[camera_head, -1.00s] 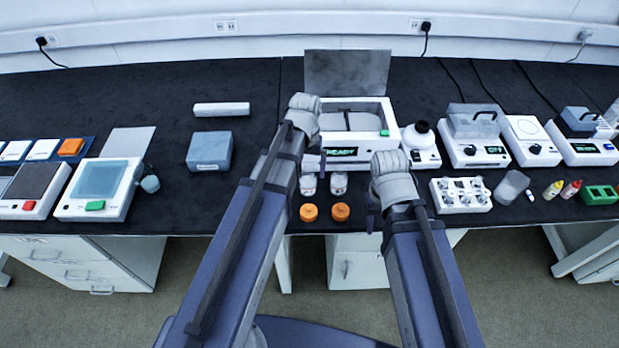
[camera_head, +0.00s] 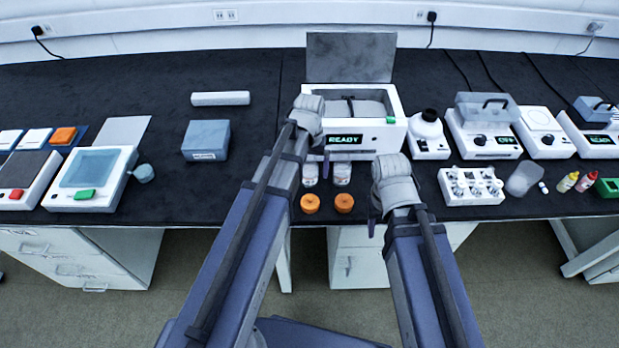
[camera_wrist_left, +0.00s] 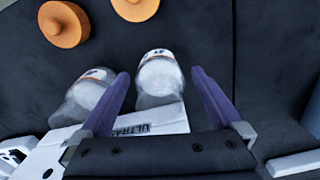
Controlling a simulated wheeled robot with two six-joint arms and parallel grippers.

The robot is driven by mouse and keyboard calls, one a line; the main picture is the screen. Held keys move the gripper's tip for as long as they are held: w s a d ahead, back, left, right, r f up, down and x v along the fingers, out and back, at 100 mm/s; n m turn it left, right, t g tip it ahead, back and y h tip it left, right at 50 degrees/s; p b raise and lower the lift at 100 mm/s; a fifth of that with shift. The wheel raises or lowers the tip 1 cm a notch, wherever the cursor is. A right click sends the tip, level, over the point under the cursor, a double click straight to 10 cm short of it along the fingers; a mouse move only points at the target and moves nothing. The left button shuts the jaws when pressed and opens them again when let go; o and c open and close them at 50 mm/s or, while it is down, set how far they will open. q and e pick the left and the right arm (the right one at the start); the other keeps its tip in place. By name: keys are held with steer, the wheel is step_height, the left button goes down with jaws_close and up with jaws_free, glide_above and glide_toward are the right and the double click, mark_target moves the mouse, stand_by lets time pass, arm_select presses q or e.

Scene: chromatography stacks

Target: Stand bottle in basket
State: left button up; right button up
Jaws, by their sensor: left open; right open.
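Two clear bottles with white labels, (camera_head: 310,174) and (camera_head: 342,174), stand side by side in front of a white bath reading READY (camera_head: 393,103). Two orange caps (camera_head: 310,203) (camera_head: 344,203) lie before them. Inside the bath are grey shapes that may be the basket (camera_head: 352,108); I cannot make it out clearly. In the left wrist view, my left gripper (camera_wrist_left: 160,73) is open, its purple fingers apart on either side of one bottle (camera_wrist_left: 162,77). I cannot tell whether they touch it. My right gripper (camera_head: 376,215) is open, right of the caps; its fingers are mostly hidden.
The bath's grey lid (camera_head: 350,57) stands upright behind it. A blue-grey box (camera_head: 206,140) is at left. The bench between the blue-grey box and the bath is clear.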

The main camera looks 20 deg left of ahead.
arm_select(q)
steer(key=shift+f, duration=0.6)
steer(key=shift+r, duration=0.1)
jaws_close()
stand_by(0.3)
